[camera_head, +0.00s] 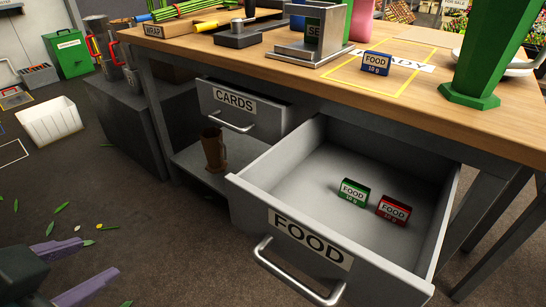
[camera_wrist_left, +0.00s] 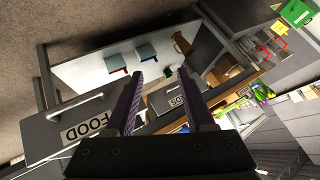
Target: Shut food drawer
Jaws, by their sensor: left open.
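The food drawer (camera_head: 247,206) is pulled far out of the bench in the head view, with its grey handle (camera_head: 297,277) on the labelled front. A green food packet (camera_head: 353,192) and a red food packet (camera_head: 393,209) stand inside, towards its right side. My left gripper (camera_head: 98,256) is at the lower left, open with nothing between its purple fingers. It is apart from the drawer, to the left of its front. In the left wrist view the drawer's labelled front (camera_wrist_left: 60,132) shows left of the fingers. My right gripper is not in view.
A blue food packet (camera_head: 376,63) stands on the bench top (camera_head: 430,112), near a green vase (camera_head: 487,50). A white crate (camera_head: 50,121) sits on the floor at left.

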